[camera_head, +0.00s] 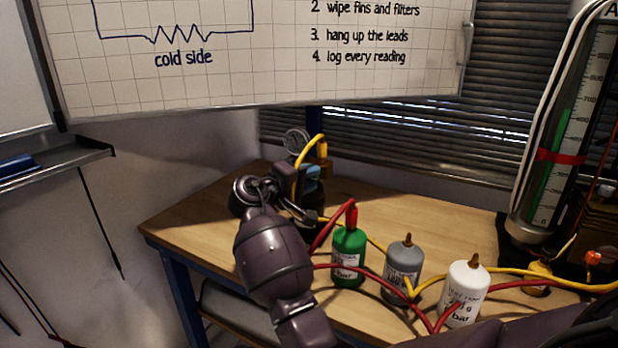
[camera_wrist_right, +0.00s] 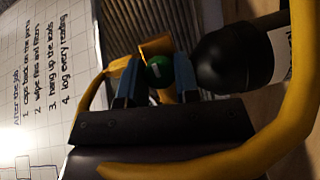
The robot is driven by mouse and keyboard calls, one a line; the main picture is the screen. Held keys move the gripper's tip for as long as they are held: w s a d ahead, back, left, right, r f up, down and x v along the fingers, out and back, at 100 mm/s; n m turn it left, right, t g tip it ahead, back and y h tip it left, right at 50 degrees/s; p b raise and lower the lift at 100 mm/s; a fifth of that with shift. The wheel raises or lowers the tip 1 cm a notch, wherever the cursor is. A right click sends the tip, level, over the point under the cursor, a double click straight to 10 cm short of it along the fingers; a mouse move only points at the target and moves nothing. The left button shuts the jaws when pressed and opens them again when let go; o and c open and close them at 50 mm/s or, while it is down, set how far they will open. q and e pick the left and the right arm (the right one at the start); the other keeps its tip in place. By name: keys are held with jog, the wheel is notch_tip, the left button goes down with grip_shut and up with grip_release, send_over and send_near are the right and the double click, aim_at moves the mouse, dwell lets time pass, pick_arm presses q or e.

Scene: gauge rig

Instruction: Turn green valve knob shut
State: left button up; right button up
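The green valve knob (camera_wrist_right: 159,70) shows in the right wrist view, round and small, in front of a yellow block (camera_wrist_right: 156,46). My right gripper (camera_wrist_right: 154,66) has its two blue fingers apart, one on either side of the knob. A narrow gap shows between the knob and the left-hand finger; I cannot tell whether the other finger touches it. In the head view my right gripper (camera_head: 306,180) is at the rig on the bench's far left part, partly behind my own wrist. The knob cannot be made out there. My left gripper is out of view.
A pressure gauge (camera_head: 297,141) and a yellow hose (camera_head: 304,155) stand close to my right gripper. Green (camera_head: 348,258), grey (camera_head: 403,268) and white (camera_head: 465,293) bottles with red and yellow hoses stand to the right. The wooden bench top (camera_head: 425,215) behind them is clear.

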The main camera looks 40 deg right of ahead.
jog(key=o, duration=0.4)
jog(key=shift+o, duration=0.2)
jog(key=a, duration=1.1)
jog(key=shift+s+r+p, duration=0.35)
jog(key=shift+s+p, duration=0.05)
jog(key=shift+p, duration=0.05)
jog(key=shift+d, duration=0.1)
